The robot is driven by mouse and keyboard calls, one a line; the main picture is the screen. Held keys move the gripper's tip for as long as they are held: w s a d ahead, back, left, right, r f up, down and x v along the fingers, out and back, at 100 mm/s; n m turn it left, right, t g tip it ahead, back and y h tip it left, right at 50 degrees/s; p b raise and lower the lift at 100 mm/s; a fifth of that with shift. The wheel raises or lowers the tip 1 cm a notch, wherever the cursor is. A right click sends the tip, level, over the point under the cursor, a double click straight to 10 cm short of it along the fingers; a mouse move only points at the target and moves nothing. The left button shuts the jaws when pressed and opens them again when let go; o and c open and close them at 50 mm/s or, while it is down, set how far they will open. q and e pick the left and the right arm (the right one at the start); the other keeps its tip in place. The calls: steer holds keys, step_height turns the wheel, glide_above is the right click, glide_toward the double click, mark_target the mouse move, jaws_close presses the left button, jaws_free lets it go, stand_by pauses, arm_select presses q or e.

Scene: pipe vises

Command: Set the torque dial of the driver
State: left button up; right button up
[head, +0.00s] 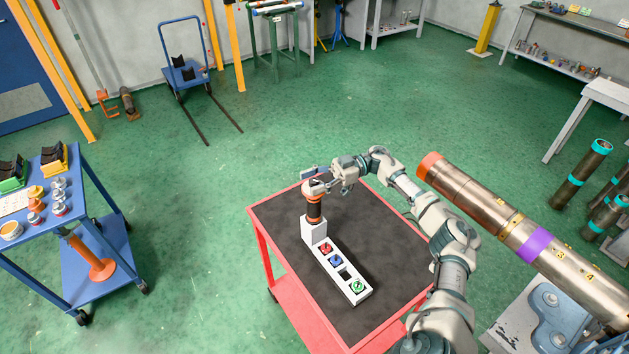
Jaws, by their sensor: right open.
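The driver (314,212) is a dark upright body with orange bands, standing in the tall end of a white holder (309,233) on the red cart. Its top, where a dial would sit, is largely hidden by my right gripper (318,187). My right gripper is at the top of the driver and open; I cannot tell whether its fingers touch it. The low part of the holder has a row of square pockets with a red piece (326,248), a blue piece (336,260) and a green piece (357,287); one pocket looks dark and empty. My left gripper is not in view.
The red cart (277,237) has a dark top, clear around the holder. A long pipe (480,207) with orange and purple bands runs close on the right of my right arm. A blue cart (95,215) with small parts stands at left. Green floor is open behind.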

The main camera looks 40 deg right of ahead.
steer(key=v, duration=1.2)
steer(key=shift+f, duration=0.15)
steer(key=shift+d, duration=0.1)
